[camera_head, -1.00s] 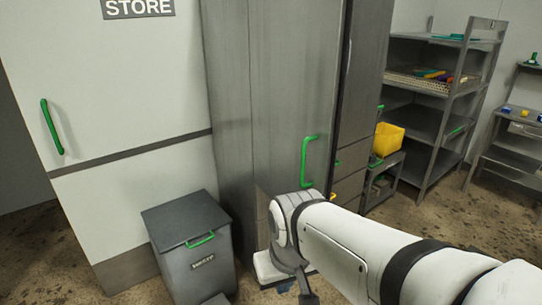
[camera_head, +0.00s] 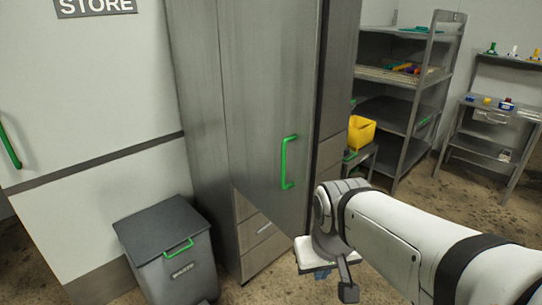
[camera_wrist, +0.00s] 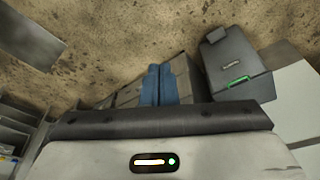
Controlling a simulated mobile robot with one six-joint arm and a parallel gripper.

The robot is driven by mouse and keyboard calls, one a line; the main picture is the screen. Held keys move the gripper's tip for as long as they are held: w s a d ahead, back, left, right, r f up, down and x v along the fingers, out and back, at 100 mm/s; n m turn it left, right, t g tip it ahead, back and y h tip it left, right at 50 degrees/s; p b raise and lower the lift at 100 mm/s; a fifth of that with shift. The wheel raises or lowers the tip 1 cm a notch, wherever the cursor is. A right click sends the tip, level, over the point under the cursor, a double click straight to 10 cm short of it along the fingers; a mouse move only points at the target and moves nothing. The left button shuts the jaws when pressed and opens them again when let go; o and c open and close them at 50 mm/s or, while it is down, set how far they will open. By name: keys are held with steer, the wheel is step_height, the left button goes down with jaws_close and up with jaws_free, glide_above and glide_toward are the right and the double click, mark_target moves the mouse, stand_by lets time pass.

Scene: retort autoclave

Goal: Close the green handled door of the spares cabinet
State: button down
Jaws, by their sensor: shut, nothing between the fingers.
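The spares cabinet is a tall grey cabinet (camera_head: 200,120) in the middle of the head view. Its grey door (camera_head: 265,90) with the upright green handle (camera_head: 289,162) stands partly open, its lower right corner jutting out past the drawers (camera_head: 262,232) below. My gripper (camera_wrist: 158,70) shows in the wrist view as two blue fingers side by side, shut and empty. In the head view it is mostly hidden behind my wrist, low and to the right of the handle, apart from it. The wrist view does not show the handle.
A grey lidded bin (camera_head: 165,235) with a green handle stands left of the cabinet, before a white store door (camera_head: 90,110). A yellow container (camera_head: 361,132) and shelving (camera_head: 405,110) stand to the right.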

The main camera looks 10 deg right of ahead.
steer(key=w+a+r+n+t+h+b, duration=0.1)
steer(key=w+r+n+t, duration=0.1)
steer(key=w+r, duration=0.7)
steer(key=w+a+r+n+t+h+b, duration=0.15)
steer(key=w+r, duration=0.25)
steer(key=w, duration=0.9)
glide_toward(296, 175)
steer(key=shift+n+t, duration=0.25)
steer(key=shift+n, duration=0.1)
steer(key=x, duration=0.4)
steer(key=shift+f+p, duration=0.3)
steer(key=shift+f, duration=0.2)
steer(key=shift+w+d, duration=0.1)
